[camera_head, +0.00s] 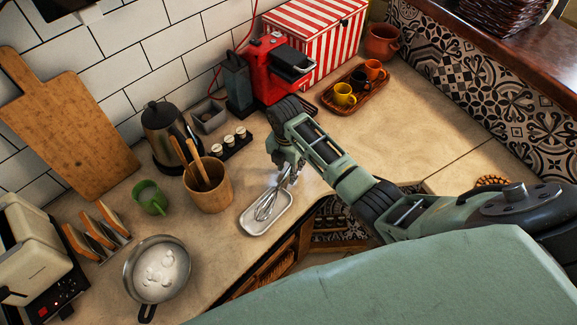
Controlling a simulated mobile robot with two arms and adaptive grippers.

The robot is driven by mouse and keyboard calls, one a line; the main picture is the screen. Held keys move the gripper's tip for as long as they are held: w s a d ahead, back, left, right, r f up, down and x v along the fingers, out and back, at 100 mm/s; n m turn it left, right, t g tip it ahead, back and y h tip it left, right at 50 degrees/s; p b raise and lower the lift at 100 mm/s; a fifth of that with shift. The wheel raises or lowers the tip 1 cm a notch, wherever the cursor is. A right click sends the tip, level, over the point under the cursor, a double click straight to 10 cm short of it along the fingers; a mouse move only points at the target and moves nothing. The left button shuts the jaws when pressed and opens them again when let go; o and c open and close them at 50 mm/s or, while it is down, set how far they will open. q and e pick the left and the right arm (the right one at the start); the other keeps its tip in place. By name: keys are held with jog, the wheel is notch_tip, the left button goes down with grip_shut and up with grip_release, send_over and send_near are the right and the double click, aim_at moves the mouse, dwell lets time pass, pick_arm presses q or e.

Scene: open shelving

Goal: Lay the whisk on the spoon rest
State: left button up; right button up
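The whisk (266,206) has a silver wire head, which appears over the white spoon rest (252,224), a shallow tray near the counter's front edge. Its handle runs up and right to my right gripper (291,174). The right gripper is at the far end of the rest, with its fingertips on the handle and its upper part partly hiding it. I cannot tell whether the wire head touches the rest or hangs just above it. My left gripper is not in view.
A wooden utensil crock (209,188) stands left of the rest. Behind are a small dark tray of jars (229,143), a kettle (168,134) and a red coffee machine (268,72). A pan (158,270) and green mug (149,197) are further left.

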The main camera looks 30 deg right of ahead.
jog(key=shift+r, duration=0.1)
notch_tip(320, 180, up, 12)
jog(key=shift+s+a, duration=0.2)
jog(key=shift+a, duration=0.1)
dwell(0.5)
